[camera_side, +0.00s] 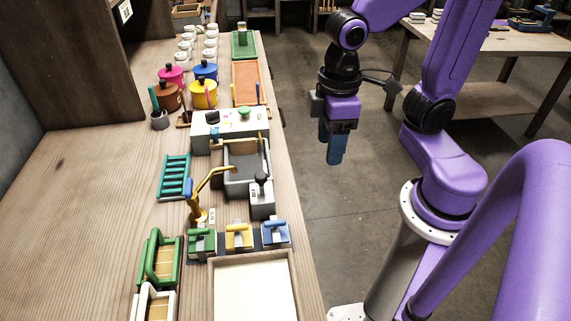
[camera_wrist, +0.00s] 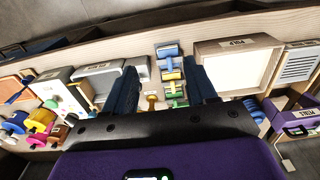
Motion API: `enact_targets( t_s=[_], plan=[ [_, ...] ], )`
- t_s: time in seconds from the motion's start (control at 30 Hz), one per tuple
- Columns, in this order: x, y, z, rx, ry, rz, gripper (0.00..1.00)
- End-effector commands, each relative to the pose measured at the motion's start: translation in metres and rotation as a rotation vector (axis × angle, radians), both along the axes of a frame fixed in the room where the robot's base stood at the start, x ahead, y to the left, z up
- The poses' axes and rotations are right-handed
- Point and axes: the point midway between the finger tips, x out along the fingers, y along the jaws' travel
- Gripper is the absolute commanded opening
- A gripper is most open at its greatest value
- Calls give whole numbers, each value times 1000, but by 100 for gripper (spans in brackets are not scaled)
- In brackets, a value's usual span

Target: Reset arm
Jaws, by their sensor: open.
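My gripper (camera_side: 334,158) hangs in the air to the right of the long wooden bench (camera_side: 75,205) in the side view, above the concrete floor. Its blue fingers point down and nothing is between them. In the wrist view my gripper (camera_wrist: 162,78) shows two blue fingers spread wide apart, with the bench and its small coloured items beyond them. In the side view the fingers overlap, so their gap is hidden there.
The bench holds a grey basin (camera_side: 246,165), a gold tap (camera_side: 197,205), a teal rack (camera_side: 174,177), colourful pots (camera_side: 203,93), several small blocks with handles (camera_side: 239,237) and a pale wooden tray (camera_side: 252,285). Another table (camera_side: 480,60) stands behind. Space around my gripper is clear.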

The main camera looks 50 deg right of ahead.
Motion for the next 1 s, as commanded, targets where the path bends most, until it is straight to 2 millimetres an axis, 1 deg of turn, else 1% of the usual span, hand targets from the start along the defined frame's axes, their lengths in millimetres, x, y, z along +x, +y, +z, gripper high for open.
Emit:
enact_targets(
  t_s=[0.03,0.1,0.2,0.3,0.47,1.0],
  plan=[
    [-13,-6,-3,1,-2,60,56],
    [-27,-12,-8,2,-3,138,56],
    [-42,-19,-12,5,-6,225,56],
    [-52,-24,-16,4,-7,279,56],
    [-57,-26,-17,5,-8,309,56],
    [-56,-26,-17,6,-8,306,56]
  ],
)
